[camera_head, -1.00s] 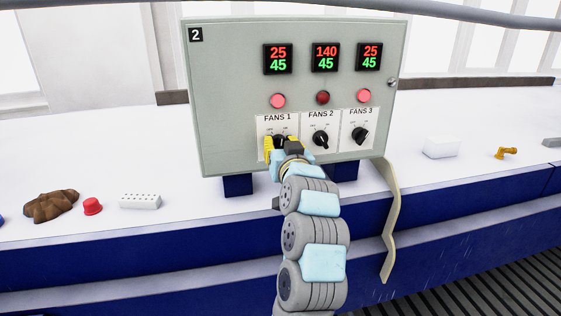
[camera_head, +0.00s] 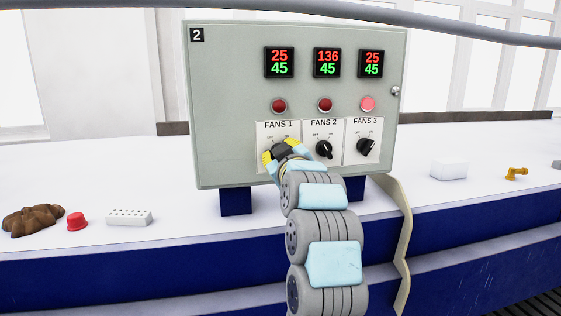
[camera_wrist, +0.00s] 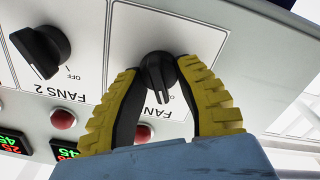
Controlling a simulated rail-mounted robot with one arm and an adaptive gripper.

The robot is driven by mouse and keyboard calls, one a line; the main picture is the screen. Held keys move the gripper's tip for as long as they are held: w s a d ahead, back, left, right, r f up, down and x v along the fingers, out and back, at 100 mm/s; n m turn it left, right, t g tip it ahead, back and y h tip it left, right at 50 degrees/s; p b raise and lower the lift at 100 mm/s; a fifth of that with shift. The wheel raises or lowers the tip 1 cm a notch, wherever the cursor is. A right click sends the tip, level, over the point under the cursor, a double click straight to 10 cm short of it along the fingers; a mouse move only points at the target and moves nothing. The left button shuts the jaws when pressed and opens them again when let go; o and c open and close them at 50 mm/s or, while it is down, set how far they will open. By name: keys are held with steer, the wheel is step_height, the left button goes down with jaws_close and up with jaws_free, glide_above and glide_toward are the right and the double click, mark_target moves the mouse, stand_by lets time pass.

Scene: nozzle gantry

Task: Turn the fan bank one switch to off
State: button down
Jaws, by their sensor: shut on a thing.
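The fan bank one switch is a black rotary knob (camera_wrist: 158,72) under the label FANS 1 on a grey control panel (camera_head: 225,100). My gripper (camera_wrist: 160,76) is shut on this knob in the wrist view, one yellow-backed finger on each side. The knob's white mark points roughly toward the FANS 1 label in that view. The lamp above FANS 1 (camera_head: 279,105) is dark red.
The FANS 2 knob (camera_head: 324,149) and FANS 3 knob (camera_head: 367,147) stand close to the right. The FANS 3 lamp (camera_head: 367,104) is lit pink. A red button-like piece (camera_head: 77,221), a white block (camera_head: 449,169) and other small things lie on the bench.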

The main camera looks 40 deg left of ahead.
steer(key=shift+a, duration=0.1)
stand_by(0.4)
steer(key=c, duration=0.7)
jaws_free()
steer(key=shift+o, duration=0.2)
steer(key=v, duration=1.2)
